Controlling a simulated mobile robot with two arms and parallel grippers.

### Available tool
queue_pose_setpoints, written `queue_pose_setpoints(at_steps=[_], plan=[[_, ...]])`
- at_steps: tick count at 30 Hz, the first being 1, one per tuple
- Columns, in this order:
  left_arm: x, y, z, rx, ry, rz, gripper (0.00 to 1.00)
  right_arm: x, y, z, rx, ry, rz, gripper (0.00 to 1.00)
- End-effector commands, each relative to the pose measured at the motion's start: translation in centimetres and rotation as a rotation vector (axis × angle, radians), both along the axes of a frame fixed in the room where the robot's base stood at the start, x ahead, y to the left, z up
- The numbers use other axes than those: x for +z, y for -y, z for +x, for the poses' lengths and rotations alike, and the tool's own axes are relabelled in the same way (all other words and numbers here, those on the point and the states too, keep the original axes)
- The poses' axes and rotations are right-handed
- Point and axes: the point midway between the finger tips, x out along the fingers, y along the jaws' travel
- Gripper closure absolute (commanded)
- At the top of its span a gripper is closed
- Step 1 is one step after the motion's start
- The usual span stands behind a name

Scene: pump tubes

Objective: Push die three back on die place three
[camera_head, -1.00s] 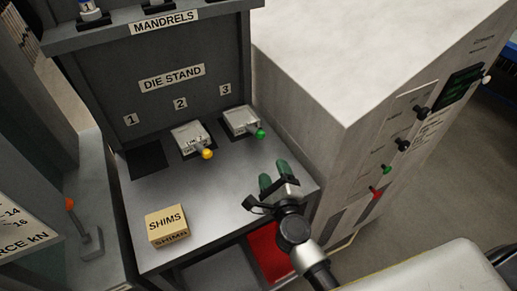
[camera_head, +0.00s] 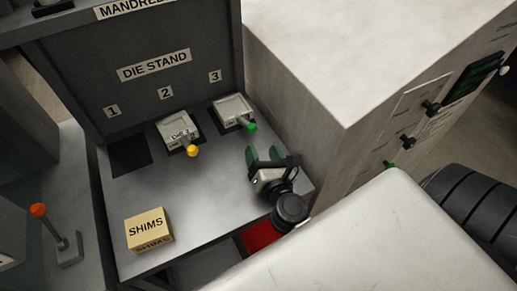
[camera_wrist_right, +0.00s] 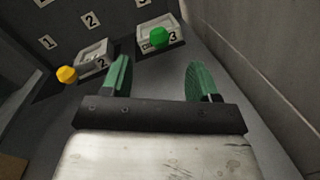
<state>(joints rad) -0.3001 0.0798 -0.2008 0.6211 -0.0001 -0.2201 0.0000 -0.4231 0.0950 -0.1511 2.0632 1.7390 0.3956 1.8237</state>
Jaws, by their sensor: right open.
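Die three (camera_head: 231,109) is a pale square block with a green-knobbed handle (camera_head: 251,127) pointing to the front. My left gripper is not in view.
Die two (camera_head: 176,131) with a yellow knob (camera_head: 193,151) stands left of die three. Place one (camera_head: 129,157) is an empty dark square. A yellow SHIMS box (camera_head: 149,229) is at the front left. A large grey cabinet (camera_head: 300,110) walls off the right side.

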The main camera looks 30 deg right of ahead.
Motion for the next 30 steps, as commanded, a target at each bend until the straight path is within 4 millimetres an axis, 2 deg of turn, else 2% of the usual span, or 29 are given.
queue_pose_setpoints(at_steps=[11,14,24,30], plan=[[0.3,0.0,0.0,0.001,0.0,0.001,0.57,0.1,0.1,0.6,0.001,0.001,-0.003,0.39],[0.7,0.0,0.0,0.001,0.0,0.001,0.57,0.3,0.3,1.7,0.0,0.001,-0.004,0.39],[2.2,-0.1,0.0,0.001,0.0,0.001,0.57,0.3,1.6,7.6,0.001,0.001,-0.006,0.39],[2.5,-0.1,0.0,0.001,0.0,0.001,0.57,0.1,2.1,9.9,0.001,0.0,-0.004,0.39]])
